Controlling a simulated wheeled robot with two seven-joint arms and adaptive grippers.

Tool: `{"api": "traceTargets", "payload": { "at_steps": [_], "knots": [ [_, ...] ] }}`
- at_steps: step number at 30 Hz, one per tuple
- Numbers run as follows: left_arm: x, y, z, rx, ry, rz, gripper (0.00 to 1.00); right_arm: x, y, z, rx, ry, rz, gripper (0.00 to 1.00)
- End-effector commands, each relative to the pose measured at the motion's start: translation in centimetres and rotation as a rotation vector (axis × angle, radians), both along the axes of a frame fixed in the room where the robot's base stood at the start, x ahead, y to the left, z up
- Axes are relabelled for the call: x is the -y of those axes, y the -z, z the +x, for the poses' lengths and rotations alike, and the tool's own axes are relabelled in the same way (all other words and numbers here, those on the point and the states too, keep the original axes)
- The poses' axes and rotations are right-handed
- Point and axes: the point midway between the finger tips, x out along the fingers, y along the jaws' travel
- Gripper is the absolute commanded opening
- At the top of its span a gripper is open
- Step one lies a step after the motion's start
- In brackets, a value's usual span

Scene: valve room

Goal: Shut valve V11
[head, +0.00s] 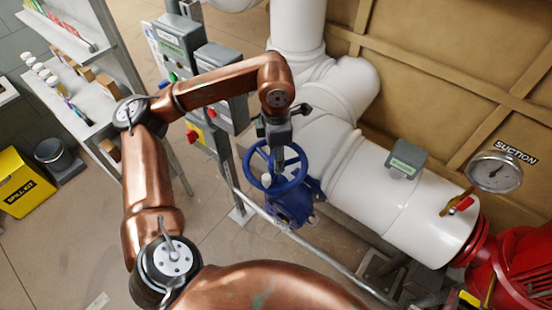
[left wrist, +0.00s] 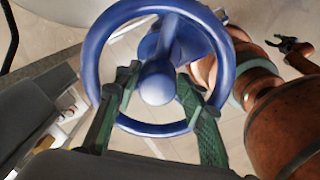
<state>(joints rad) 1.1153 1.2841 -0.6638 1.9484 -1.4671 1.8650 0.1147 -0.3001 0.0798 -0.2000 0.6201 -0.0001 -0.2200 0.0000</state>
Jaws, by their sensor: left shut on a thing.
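A blue handwheel (head: 250,164) sits on a blue valve body (head: 290,203) beside the white pipe in the head view. I cannot read a V11 tag on it. My left gripper (head: 277,135) reaches down to the far side of the wheel. In the left wrist view, the wheel's rim (left wrist: 91,50) and rounded hub (left wrist: 157,84) show close up. The green fingers of my left gripper (left wrist: 157,78) lie on either side of the hub, shut on the handwheel. Exact contact is hard to see. What seems to be my right gripper (left wrist: 289,44) shows small at the right; its opening is unclear.
A large white pipe (head: 375,187) with a gauge (head: 494,172) runs right to a red machine (head: 515,265). Grey control boxes (head: 222,67) stand behind my left arm. A thin rail (head: 300,240) passes below the valve. A shelf (head: 75,90) and yellow box (head: 22,183) stand left.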

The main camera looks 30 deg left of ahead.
Motion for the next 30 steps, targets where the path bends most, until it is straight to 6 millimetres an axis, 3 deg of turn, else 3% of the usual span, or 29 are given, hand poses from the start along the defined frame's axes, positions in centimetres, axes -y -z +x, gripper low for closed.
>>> {"api": "traceTargets", "payload": {
  "at_steps": [5, 15, 28, 29, 30],
  "knots": [
    [-0.3, 0.9, -0.3, -0.019, 0.079, 0.013, 0.09, 0.0, 0.5, -0.2, -0.003, 0.0, 0.0, 0.4],
    [-0.3, 1.1, -0.3, -0.021, 0.528, 0.013, 0.09, 0.0, 2.2, -0.7, -0.011, 0.0, 0.001, 0.4],
    [-0.5, 0.8, -0.3, -0.02, 0.577, 0.016, 0.09, 0.0, 2.2, -0.7, -0.012, 0.0, -0.001, 0.4],
    [-0.5, 0.8, -0.3, -0.02, 0.576, 0.016, 0.36, 0.0, 2.2, -0.7, -0.012, 0.0, -0.001, 0.4],
    [-0.5, 0.8, -0.3, -0.02, 0.576, 0.016, 0.39, 0.0, 2.2, -0.7, -0.012, 0.0, -0.001, 0.4]
  ]
}}
